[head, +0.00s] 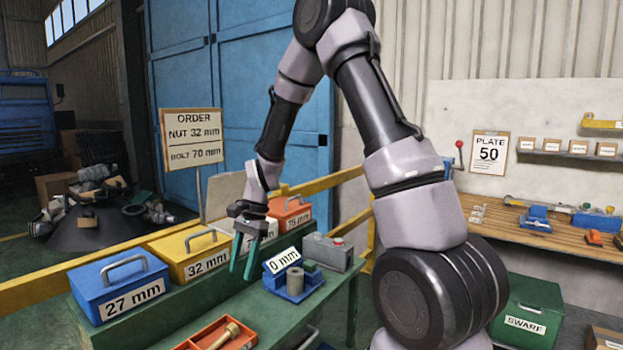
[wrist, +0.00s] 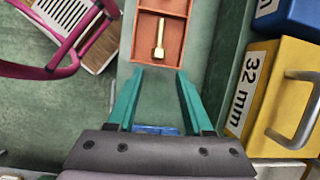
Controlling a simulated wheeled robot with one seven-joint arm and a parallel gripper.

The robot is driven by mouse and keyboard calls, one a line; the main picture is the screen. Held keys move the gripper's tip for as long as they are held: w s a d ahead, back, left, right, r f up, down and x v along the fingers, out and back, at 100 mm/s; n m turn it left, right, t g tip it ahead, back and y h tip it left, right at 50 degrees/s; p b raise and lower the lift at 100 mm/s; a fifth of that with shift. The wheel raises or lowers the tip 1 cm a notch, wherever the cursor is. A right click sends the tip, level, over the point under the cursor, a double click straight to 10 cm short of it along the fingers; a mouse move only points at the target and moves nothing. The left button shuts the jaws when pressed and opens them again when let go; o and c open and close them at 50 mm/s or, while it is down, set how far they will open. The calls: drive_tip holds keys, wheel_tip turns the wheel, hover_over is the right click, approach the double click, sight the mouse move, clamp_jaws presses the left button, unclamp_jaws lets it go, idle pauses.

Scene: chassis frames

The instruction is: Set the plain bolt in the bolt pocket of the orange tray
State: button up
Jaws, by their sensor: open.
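The orange tray (head: 196,341) is at the bottom edge of the head view, partly cut off, on the green bench. A brass-coloured bolt (head: 224,336) lies in it. In the wrist view the tray (wrist: 139,48) is at the top, with a divider across it. The bolt (wrist: 159,38) lies lengthwise in the nearer compartment, its head toward my gripper. My gripper (head: 241,262) hangs above the bench, behind the tray, with its green fingers apart and nothing between them. In the wrist view the fingertips (wrist: 158,72) point toward the tray's near edge, apart from the bolt.
A blue gauge (head: 294,283) reading 0 mm, with a grey cylinder, stands right of my gripper. Blue 27 mm (head: 120,285), yellow 32 mm (head: 190,254) and orange 75 mm (head: 290,213) boxes line the back. The order sign (head: 192,136) reads nut 32 mm, bolt 70 mm.

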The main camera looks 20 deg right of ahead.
drive_tip(key=s+d+r+n+t, duration=0.2)
drive_tip(key=d+r, duration=0.2)
drive_tip(key=r, duration=0.5)
drive_tip(key=s+d+r+n+t, duration=0.15)
drive_tip(key=d+r, duration=0.35)
drive_tip(key=r, duration=0.5)
drive_tip(key=s+d+r+n+t+h, duration=0.1)
drive_tip(key=s+d+r+t, duration=0.4)
drive_tip(key=s+r, duration=0.5)
drive_tip(key=s+d+n, duration=0.1)
drive_tip(key=s+d, duration=0.1)
drive_tip(key=s, duration=0.1)
drive_tip(key=shift+d+t+h, duration=0.15)
drive_tip(key=shift+t+h, duration=0.15)
drive_tip(key=shift+t, duration=0.05)
drive_tip(key=shift+n, duration=0.25)
drive_tip(key=shift+c, duration=0.3)
